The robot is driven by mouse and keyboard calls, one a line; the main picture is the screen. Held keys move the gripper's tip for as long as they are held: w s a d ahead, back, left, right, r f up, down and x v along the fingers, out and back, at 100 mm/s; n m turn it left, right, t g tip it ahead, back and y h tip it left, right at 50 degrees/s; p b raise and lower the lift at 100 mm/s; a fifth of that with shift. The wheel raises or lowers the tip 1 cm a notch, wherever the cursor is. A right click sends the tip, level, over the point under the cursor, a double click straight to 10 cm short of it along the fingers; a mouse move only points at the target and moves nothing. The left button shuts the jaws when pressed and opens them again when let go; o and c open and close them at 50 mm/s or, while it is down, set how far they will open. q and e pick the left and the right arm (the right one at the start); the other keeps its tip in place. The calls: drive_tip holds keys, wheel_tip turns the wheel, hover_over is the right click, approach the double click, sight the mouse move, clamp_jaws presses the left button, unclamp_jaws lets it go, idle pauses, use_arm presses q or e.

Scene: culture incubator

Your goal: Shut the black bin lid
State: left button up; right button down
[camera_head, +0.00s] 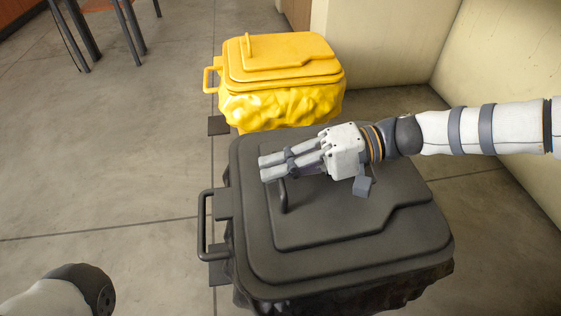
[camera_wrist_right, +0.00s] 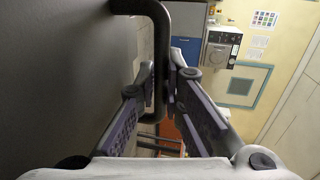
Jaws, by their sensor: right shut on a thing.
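The black bin (camera_head: 330,295) stands in the lower middle of the head view. Its black lid (camera_head: 345,205) lies over the bin's top and looks level, with no clear gap at the rim that I can see. My right gripper (camera_head: 273,167) is over the lid's left part, shut on the lid's small upright handle (camera_head: 283,197). In the right wrist view the dark handle bar (camera_wrist_right: 158,30) passes between the two fingers (camera_wrist_right: 161,90), and the lid's dark surface (camera_wrist_right: 60,70) fills the left side. My left gripper is out of view; only a piece of my left arm shows at bottom left.
A yellow bin (camera_head: 280,85) with its lid down stands just behind the black bin. A black side bar (camera_head: 202,225) sticks out from the black bin's left. A cream wall (camera_head: 510,80) is close at right. The floor (camera_head: 110,180) at left is free.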

sight(370, 169)
drive_tip(key=shift+f, duration=0.35)
drive_tip(key=c, duration=2)
unclamp_jaws()
drive_tip(key=shift+o, duration=0.2)
drive_tip(key=shift+d+r, duration=0.1)
drive_tip(key=v, duration=0.5)
drive_tip(key=f+v, duration=0.1)
drive_tip(key=v, duration=0.5)
drive_tip(key=f+v, duration=0.1)
drive_tip(key=v, duration=0.4)
drive_tip(key=shift+d+f, duration=0.1)
drive_tip(key=shift+d, duration=0.5)
drive_tip(key=shift+a, duration=0.1)
